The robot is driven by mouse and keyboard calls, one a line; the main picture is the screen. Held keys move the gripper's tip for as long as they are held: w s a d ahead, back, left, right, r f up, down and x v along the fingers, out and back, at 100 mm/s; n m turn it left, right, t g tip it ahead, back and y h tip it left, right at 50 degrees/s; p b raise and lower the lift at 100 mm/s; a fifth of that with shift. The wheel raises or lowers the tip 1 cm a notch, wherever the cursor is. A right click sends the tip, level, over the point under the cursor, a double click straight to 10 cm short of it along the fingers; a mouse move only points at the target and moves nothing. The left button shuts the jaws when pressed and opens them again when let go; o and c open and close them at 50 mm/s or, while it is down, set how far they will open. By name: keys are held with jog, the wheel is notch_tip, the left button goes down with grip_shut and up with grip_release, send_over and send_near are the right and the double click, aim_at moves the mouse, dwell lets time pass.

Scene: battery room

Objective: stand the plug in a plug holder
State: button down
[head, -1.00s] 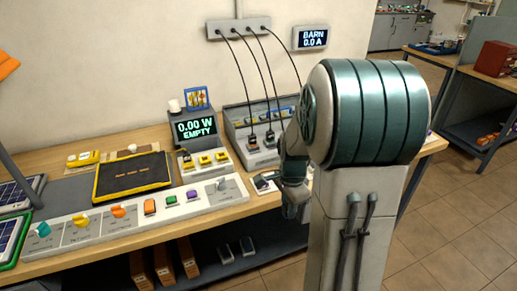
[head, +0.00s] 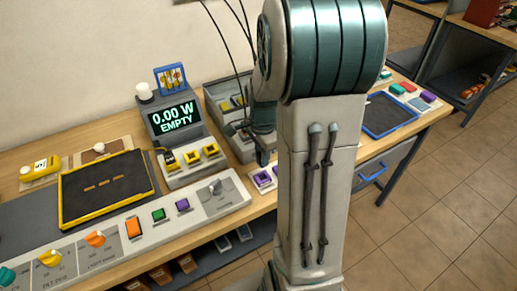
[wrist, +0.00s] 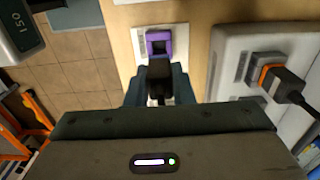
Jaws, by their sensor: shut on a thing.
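My gripper (wrist: 158,88) is shut on a black plug (wrist: 159,76), seen from behind in the wrist view. A purple plug holder (wrist: 159,43) on a white plate lies just beyond the plug, and the plug's far end overlaps its near edge in the picture. I cannot tell whether they touch. In the head view my gripper (head: 263,150) hangs over the bench's front edge area, above the purple holder (head: 263,179). The plug is not clear there, and my arm covers part of the spot.
A grey box (wrist: 228,65) with a black plug and an orange part (wrist: 268,76) stands close on the right in the wrist view. In the head view, the 0.00 W display (head: 174,118), yellow holders (head: 191,154) and switch panel (head: 130,228) lie left of my gripper. Cables hang behind.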

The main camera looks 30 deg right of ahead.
jog(key=shift+s+d+f+b, duration=0.1)
jog(key=shift+f+b, duration=0.4)
jog(key=shift+f, duration=0.35)
jog(key=shift+f+b, duration=1.35)
jog(key=shift+f, duration=0.5)
jog(key=shift+f+b, duration=0.55)
jog(key=shift+f, duration=0.05)
jog(key=c, duration=1.5)
grip_release()
jog(key=shift+c, duration=0.2)
jog(key=shift+r+p, duration=4.25)
jog(key=shift+r, duration=1.3)
